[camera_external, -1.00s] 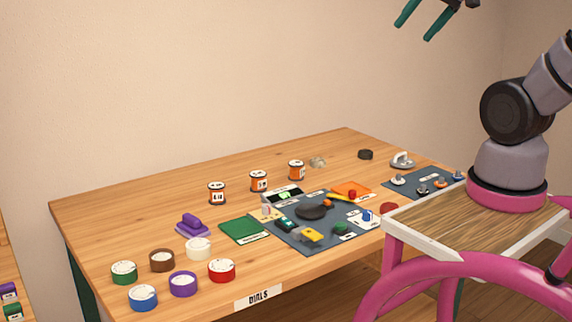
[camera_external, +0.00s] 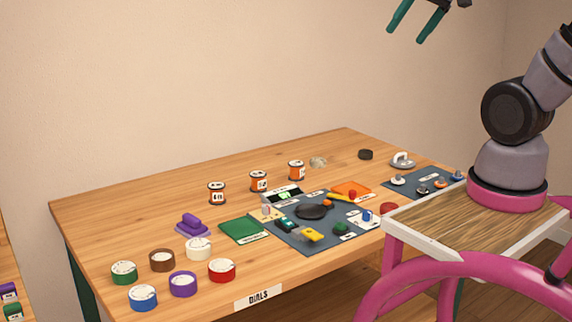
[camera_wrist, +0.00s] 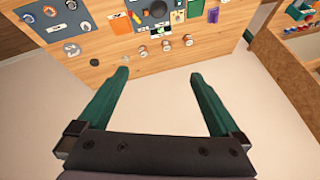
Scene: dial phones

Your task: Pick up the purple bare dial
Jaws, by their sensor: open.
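The purple dial (camera_external: 183,284) is a short round drum with a purple side and a pale marked top. It stands upright near the front left of the wooden table in the external view, between the blue dial (camera_external: 143,297) and the red dial (camera_external: 221,270). I cannot make it out clearly in the wrist view. My gripper (camera_external: 407,34) has two green fingers, spread apart and empty. It is high above the table, far up and right of the purple dial. The open fingers also show in the wrist view (camera_wrist: 160,73).
White (camera_external: 199,249), brown (camera_external: 162,260) and green (camera_external: 124,272) dials stand close behind the purple one. A purple block-like object (camera_external: 193,226) is behind them. Several orange spools line the back. A dark mat (camera_external: 302,243) with parts lies mid-table. The table's left rear is clear.

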